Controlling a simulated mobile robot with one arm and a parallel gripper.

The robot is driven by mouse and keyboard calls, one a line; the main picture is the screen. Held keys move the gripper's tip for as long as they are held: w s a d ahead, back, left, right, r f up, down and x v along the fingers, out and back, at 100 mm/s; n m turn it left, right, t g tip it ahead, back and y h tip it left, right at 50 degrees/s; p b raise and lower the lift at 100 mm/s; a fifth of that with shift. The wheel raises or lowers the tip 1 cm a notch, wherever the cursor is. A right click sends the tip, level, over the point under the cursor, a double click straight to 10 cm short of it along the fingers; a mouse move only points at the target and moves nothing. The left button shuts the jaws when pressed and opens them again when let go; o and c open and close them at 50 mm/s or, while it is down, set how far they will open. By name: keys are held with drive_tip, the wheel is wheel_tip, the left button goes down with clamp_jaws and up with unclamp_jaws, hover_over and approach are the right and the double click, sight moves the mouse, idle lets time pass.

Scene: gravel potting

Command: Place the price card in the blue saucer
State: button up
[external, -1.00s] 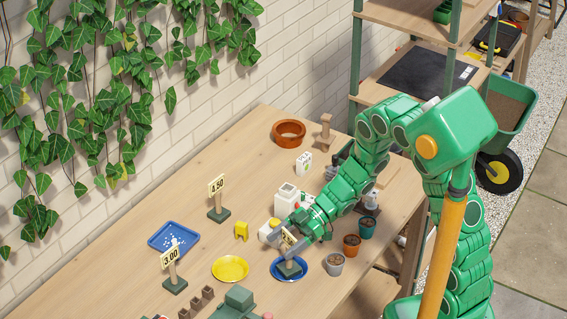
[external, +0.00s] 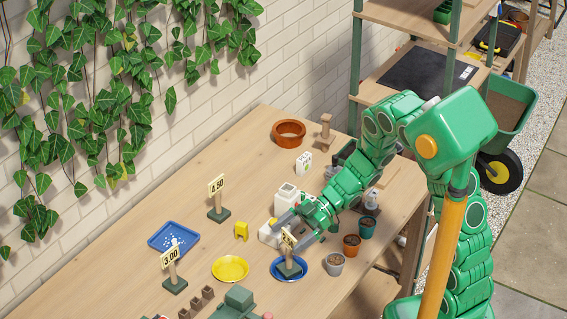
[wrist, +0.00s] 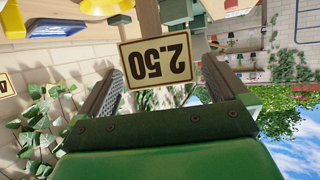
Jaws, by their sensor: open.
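The price card (external: 289,240) stands on a wooden post with a dark green base. The base rests in the blue saucer (external: 274,271), and the stand is upright. In the wrist view the price card (wrist: 155,62) reads 2.50 upside down. My gripper (external: 293,226) is open above and behind the card in the external view. In the wrist view its two fingers lie left and right of the card, with gaps showing. The card partly hides behind the gripper's edge in the external view.
A yellow saucer (external: 230,269) lies left of the blue one. Cards marked 3.00 (external: 171,258) and 4.50 (external: 217,187) stand on the table. A white bottle (external: 287,196) is near my gripper. Small pots (external: 334,264) stand at right. A blue tray (external: 157,239) lies left.

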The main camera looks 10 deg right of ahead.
drive_tip(key=v, duration=0.9)
drive_tip(key=shift+w+d, duration=0.2)
drive_tip(key=shift+d, duration=0.15)
drive_tip(key=shift+r, duration=0.1)
